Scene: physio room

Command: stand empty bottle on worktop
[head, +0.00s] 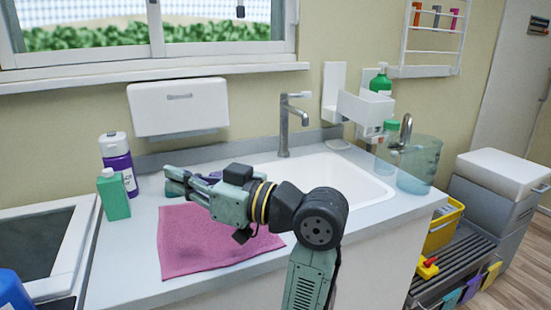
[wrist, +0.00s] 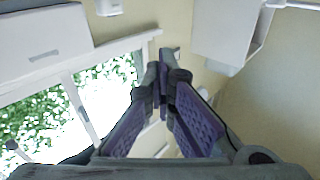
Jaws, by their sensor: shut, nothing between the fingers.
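My gripper (head: 170,180) is shut and empty above the worktop (head: 140,235), over the back left of the pink cloth. In the wrist view its two fingers (wrist: 166,72) meet at the tips with nothing between them. A purple bottle with a white cap (head: 118,163) stands upright at the back left of the worktop, left of my gripper. A smaller green bottle (head: 113,196) stands upright in front of it, apart from my fingers. I cannot tell which bottle is empty. No bottle is seen in the wrist view.
The pink cloth (head: 190,250) lies flat under my gripper. The white sink (head: 335,180) and tap (head: 284,125) are to the right. A clear blue-green container (head: 420,170) and a green pump bottle (head: 381,80) are further right. A blue object (head: 12,290) is at the lower left.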

